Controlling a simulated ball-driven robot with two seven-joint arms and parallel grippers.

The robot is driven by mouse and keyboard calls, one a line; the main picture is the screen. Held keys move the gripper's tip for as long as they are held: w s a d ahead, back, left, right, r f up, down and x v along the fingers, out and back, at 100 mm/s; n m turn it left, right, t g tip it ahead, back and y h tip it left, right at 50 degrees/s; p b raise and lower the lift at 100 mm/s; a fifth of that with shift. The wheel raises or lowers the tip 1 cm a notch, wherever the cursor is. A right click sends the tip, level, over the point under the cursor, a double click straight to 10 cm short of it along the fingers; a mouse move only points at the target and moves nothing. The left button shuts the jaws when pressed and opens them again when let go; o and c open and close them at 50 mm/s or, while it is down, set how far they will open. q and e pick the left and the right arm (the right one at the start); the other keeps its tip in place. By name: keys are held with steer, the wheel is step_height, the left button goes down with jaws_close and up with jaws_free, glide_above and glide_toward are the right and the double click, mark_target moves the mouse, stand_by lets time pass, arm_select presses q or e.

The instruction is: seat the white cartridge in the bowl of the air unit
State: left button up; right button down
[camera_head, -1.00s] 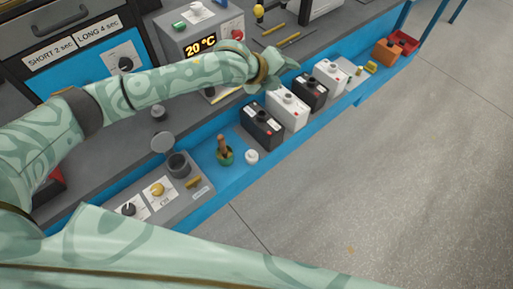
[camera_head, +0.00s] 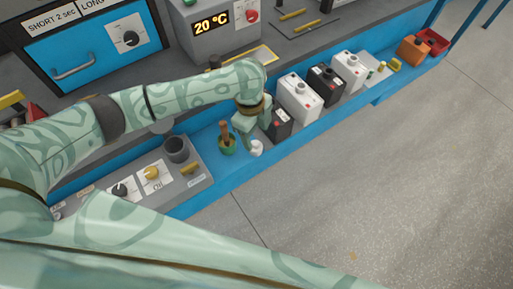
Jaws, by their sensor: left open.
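The white cartridge (camera_head: 257,148) is a small, pale piece standing on the blue bench ledge. The air unit (camera_head: 200,184) is a grey panel with a black knob, a yellow knob and a yellow lever. Its dark, round bowl (camera_head: 176,152) stands open at the panel's back right. My left gripper (camera_head: 249,132) is open and points down just behind and above the cartridge. Its fingers partly overlap the cartridge's surroundings, and I cannot tell whether they touch it. My right gripper is not in view.
A green pot with a brown handle (camera_head: 226,141) stands just left of the cartridge. A dark battery (camera_head: 281,125), partly hidden by my gripper, and a white battery (camera_head: 298,98) stand to the right. More batteries and an orange box (camera_head: 412,49) follow. Floor lies in front.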

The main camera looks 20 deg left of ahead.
mark_target(255, 142)
arm_select(q)
step_height(255, 142, down, 6)
steer(key=b, duration=0.3)
steer(key=shift+b, duration=0.3)
steer(key=shift+r, duration=0.1)
steer(key=c, duration=1.1)
steer(key=shift+c, duration=0.2)
